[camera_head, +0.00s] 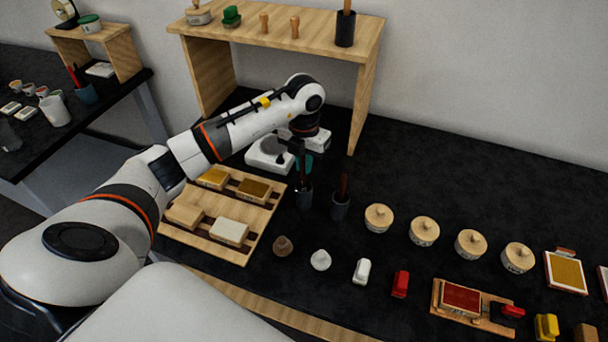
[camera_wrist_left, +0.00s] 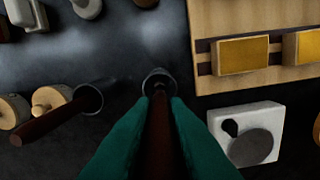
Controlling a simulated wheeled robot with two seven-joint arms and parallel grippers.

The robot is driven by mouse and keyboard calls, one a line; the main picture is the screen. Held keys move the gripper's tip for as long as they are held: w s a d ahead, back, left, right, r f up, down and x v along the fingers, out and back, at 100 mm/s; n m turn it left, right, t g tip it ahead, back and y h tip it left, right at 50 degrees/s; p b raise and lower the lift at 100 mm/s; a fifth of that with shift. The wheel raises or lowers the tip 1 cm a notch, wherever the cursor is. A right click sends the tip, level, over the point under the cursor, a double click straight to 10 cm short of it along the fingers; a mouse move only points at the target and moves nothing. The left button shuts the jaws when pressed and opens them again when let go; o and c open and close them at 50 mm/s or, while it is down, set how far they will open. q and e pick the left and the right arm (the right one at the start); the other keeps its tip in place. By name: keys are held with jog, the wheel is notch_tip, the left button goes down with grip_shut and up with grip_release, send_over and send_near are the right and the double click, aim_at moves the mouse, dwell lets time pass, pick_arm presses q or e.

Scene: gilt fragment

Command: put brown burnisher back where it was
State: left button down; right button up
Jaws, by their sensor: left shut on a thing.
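My left gripper (camera_head: 303,163) has teal fingers, which also show in the left wrist view (camera_wrist_left: 158,135). It is shut on a dark brown burnisher (camera_wrist_left: 159,125), held upright between the fingers. The burnisher's lower end lines up with the mouth of a dark grey cup (camera_wrist_left: 157,78), which also shows in the head view (camera_head: 304,199). I cannot tell how far it is inside the cup. A second dark cup (camera_head: 340,209) stands to the right with another brown-handled tool (camera_head: 344,184) leaning in it. My right gripper is not in view.
A slatted wooden rack (camera_head: 205,246) with several blocks stands left of the cups. Several lidded round pots (camera_head: 379,217) line up to the right. Small knobs (camera_head: 320,260) stand in front.

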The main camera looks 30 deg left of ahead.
aim_at(304, 186)
pick_arm(q)
notch_tip(304, 186, down, 4)
jog(key=shift+f+p, duration=0.2)
jog(key=shift+p, duration=0.4)
jog(key=shift+f, duration=0.1)
jog(key=shift+f, duration=0.2)
jog(key=c, duration=1.4)
grip_release()
jog(key=shift+r, duration=0.1)
